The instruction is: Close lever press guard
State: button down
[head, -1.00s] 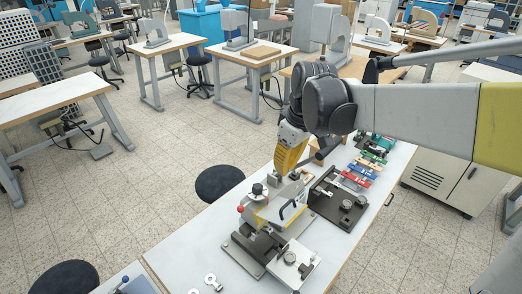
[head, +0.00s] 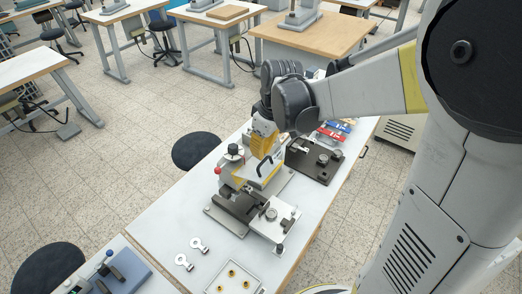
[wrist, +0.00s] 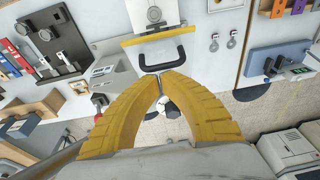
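The lever press (head: 238,205) stands on the white workbench in the head view, with a red knob and a black knob at its left. Its guard (head: 270,172) is a pale, see-through panel with a yellow edge and a black handle (head: 265,164). In the wrist view the guard (wrist: 150,48) is at the top centre, and its black handle (wrist: 167,55) lies just beyond my fingertips. My gripper (wrist: 161,73) has curved yellow fingers whose tips come together. Nothing shows clearly between the tips; I cannot tell whether they touch the handle. In the head view my gripper (head: 263,143) is above and behind the guard.
A dark fixture (head: 314,160) stands right of the press, with coloured blocks (head: 331,134) behind it. Two metal links (head: 199,245) and a tray (head: 230,262) with brass rings lie in front. A blue device (head: 127,273) stands at the left. The bench between is clear.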

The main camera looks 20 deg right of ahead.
jog(key=shift+f, duration=0.1)
jog(key=shift+s+d+f+t+b, duration=0.15)
jog(key=shift+s+d+t+b, duration=0.15)
jog(key=shift+s+b, duration=0.1)
jog(key=shift+s+f+y, duration=0.1)
jog(key=shift+y, duration=0.2)
